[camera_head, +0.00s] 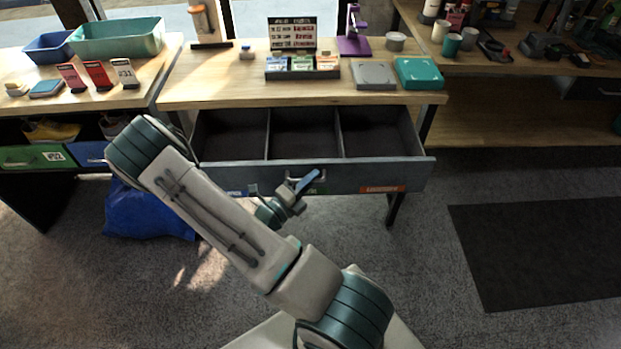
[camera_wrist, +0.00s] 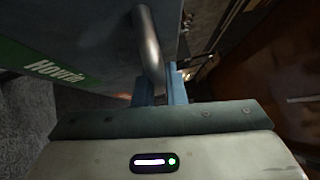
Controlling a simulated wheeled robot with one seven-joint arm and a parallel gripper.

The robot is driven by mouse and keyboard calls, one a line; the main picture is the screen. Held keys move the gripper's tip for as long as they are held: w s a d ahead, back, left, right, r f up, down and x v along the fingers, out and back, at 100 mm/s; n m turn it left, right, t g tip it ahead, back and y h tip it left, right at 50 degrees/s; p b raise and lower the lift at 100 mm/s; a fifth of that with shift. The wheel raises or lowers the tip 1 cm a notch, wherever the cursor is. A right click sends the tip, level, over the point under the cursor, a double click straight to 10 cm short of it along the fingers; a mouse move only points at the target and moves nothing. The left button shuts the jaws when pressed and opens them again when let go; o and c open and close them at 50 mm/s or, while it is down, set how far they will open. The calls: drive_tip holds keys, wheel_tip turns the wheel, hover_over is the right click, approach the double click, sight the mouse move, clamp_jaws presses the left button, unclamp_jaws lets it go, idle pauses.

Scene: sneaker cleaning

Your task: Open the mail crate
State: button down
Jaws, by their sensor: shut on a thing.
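A grey drawer (camera_head: 345,183) with three empty compartments is pulled well out from under the middle table; I take it to be the mail crate. An orange label (camera_head: 383,189) is on the right of its front. My gripper (camera_head: 305,183) is at the middle of that front. In the wrist view, my gripper (camera_wrist: 164,88) has its blue fingers shut on a metal bar handle (camera_wrist: 148,45). The grey front (camera_wrist: 88,62) there carries a green label (camera_wrist: 45,68).
The wooden table (camera_head: 215,88) above holds a sign (camera_head: 292,33), a card rack (camera_head: 302,67), a grey case (camera_head: 373,75) and a teal case (camera_head: 419,73). A blue bag (camera_head: 145,212) lies on the floor at left. A dark mat (camera_head: 545,250) lies right; the floor between is clear.

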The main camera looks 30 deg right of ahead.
drive_tip(key=c, duration=1.8)
unclamp_jaws()
drive_tip(key=shift+o, duration=0.2)
drive_tip(key=b+v, duration=0.1)
drive_tip(key=v, duration=1.3)
